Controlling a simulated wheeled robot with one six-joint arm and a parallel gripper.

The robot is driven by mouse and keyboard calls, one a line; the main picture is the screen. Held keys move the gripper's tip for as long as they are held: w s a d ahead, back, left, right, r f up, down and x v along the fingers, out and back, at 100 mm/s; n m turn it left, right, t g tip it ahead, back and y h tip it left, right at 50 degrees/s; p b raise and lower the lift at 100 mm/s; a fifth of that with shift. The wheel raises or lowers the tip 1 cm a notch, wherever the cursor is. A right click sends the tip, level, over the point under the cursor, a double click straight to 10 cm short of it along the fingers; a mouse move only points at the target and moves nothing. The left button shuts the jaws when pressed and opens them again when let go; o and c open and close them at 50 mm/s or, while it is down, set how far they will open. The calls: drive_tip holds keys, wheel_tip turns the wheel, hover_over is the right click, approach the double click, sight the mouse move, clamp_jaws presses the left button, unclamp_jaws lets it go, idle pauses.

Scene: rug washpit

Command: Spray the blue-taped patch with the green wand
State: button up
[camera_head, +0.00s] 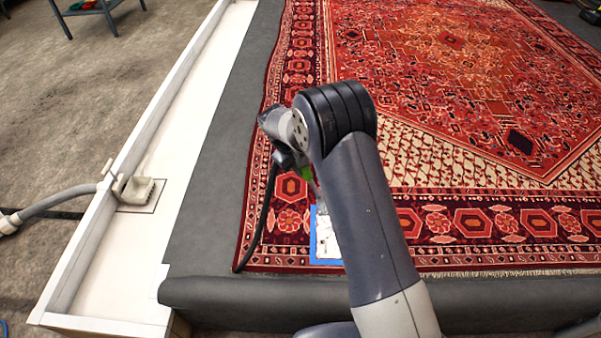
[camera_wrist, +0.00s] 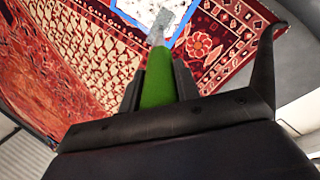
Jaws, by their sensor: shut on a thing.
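My gripper (camera_wrist: 158,85) is shut on the green wand (camera_wrist: 157,82), whose green grip sits between the two dark fingers in the wrist view. The wand's grey tip points at the blue-taped patch (camera_wrist: 127,14), a pale speckled area edged with blue tape on the rug. In the head view the patch (camera_head: 326,247) lies near the rug's front edge, partly hidden behind my arm. Only a bit of the green wand (camera_head: 306,172) shows there, above the rug beyond the patch. I cannot tell whether spray is coming out.
The red patterned rug (camera_head: 440,70) lies on a dark grey surface (camera_head: 210,200). A black hose (camera_head: 262,215) hangs from near my gripper onto the rug's left border. A white trough (camera_head: 190,100) with a drain fitting (camera_head: 138,189) and grey hose (camera_head: 62,197) runs along the left.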

drive_tip(key=w, duration=0.7)
drive_tip(key=shift+w, duration=0.3)
drive_tip(key=shift+d, duration=0.15)
